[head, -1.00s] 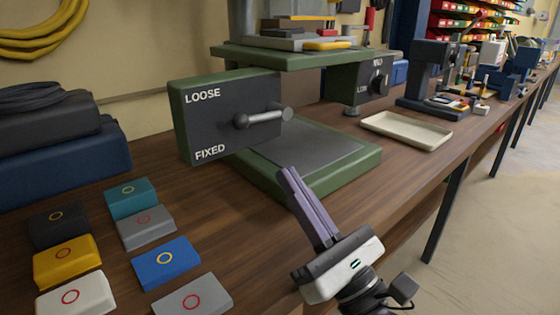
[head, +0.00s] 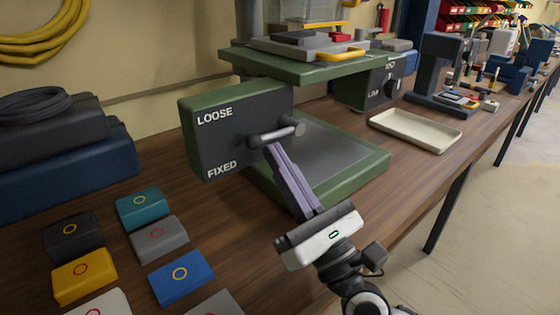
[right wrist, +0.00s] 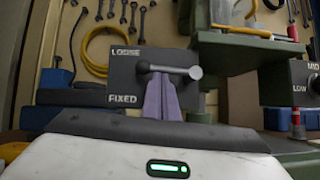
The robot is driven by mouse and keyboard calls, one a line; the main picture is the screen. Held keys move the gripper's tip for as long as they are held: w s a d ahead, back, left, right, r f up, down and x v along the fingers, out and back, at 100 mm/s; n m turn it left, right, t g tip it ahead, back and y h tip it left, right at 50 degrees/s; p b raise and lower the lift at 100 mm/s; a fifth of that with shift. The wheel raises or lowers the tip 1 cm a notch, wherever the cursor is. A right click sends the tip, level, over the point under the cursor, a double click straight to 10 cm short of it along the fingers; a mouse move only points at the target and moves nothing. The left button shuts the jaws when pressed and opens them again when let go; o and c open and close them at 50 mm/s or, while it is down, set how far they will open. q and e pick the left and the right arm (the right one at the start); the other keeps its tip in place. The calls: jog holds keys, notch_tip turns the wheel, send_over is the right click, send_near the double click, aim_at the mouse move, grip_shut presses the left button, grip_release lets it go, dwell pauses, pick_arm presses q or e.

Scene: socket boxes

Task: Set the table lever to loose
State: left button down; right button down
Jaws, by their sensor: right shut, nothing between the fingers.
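The dark box (head: 222,150) on the green-framed machine carries the label LOOSE at its top and FIXED at its bottom. Its grey table lever (head: 272,135) points to the right, about level, between the two labels. In the right wrist view the lever (right wrist: 170,68) also lies nearly level. My right gripper (head: 270,150) is shut and empty, with its purple fingertips just below the lever. In the right wrist view, the fingers (right wrist: 161,78) rise to just under the bar; I cannot tell whether they touch it. My left gripper is not in view.
The green machine base (head: 370,170) lies behind my fingers, with a green shelf (head: 310,65) above. A second dial box (head: 365,85) and a cream tray (head: 415,130) stand to the right. Several coloured boxes, including a blue one (head: 180,278), lie at front left.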

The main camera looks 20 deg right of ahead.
jog(key=r+m+h+p, duration=0.1)
jog(key=m+h, duration=0.1)
jog(key=m, duration=0.1)
jog(key=r+m+h+p, duration=0.1)
jog(key=m+h, duration=0.1)
jog(key=m, duration=0.1)
jog(key=r+m+h+p, duration=0.1)
jog(key=m+h, duration=0.1)
jog(key=m, duration=0.1)
jog(key=shift+s+a+p, duration=0.15)
jog(key=shift+a+p, duration=0.15)
jog(key=shift+p, duration=0.1)
